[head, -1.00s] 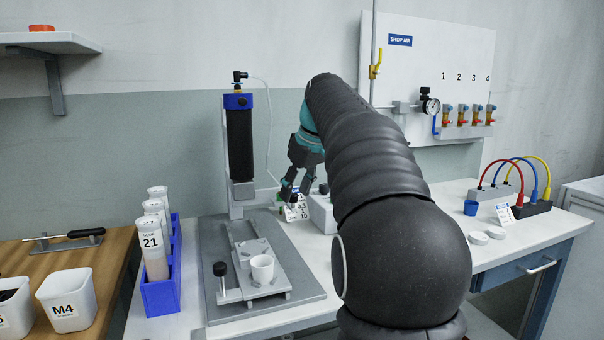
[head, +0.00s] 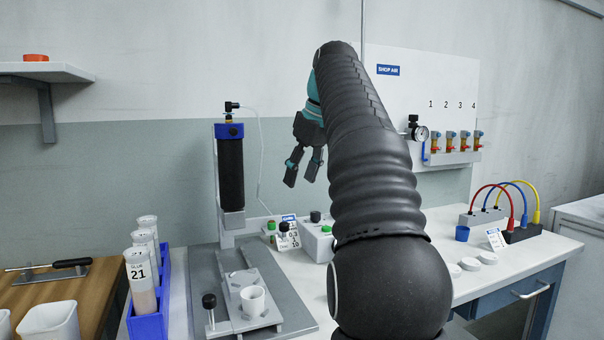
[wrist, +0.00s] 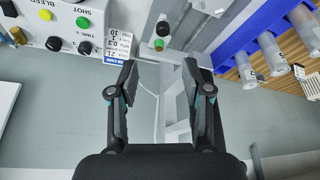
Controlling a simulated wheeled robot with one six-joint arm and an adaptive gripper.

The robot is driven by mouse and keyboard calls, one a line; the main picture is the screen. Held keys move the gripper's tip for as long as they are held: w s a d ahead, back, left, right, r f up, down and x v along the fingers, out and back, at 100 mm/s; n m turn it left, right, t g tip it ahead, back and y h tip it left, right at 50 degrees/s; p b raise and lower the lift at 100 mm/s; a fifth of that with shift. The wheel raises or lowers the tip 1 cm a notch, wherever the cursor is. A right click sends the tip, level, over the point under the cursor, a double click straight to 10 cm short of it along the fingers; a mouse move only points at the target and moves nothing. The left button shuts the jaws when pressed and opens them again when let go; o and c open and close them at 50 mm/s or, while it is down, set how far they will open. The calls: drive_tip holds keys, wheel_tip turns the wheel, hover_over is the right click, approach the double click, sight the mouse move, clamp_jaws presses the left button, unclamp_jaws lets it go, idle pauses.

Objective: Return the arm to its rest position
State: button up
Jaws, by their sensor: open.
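My gripper (head: 303,166) hangs in the air above the white control box (head: 318,238), to the right of the black press cylinder (head: 231,172). Its two dark fingers are spread apart with nothing between them. In the wrist view my gripper (wrist: 160,85) is also open and empty, with the control box (wrist: 70,25) at the upper left. My arm is raised and crosses the middle of the head view, hiding part of the wall panel and bench.
A white cup (head: 252,301) stands on the press slide. A blue rack (head: 150,323) with several tubes is at the left. A wall shelf (head: 45,72) is at the upper left.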

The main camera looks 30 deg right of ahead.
idle(0.4)
drive_tip(key=s+a+f+m, duration=0.1)
drive_tip(key=s+a+f, duration=0.35)
drive_tip(key=a, duration=0.25)
drive_tip(key=s+a+f, duration=0.3)
drive_tip(key=s+f, duration=0.3)
drive_tip(key=f, duration=0.3)
drive_tip(key=s+a+f+m, duration=0.1)
drive_tip(key=s+a+f, duration=0.3)
drive_tip(key=s+f, duration=0.3)
drive_tip(key=s+a+f+m+t+h, duration=0.1)
drive_tip(key=s+a+f, duration=0.2)
drive_tip(key=s+f, duration=0.4)
wheel_tip(320, 180, down, 4)
drive_tip(key=shift+s+a+r, duration=0.1)
drive_tip(key=shift+s+a, duration=0.15)
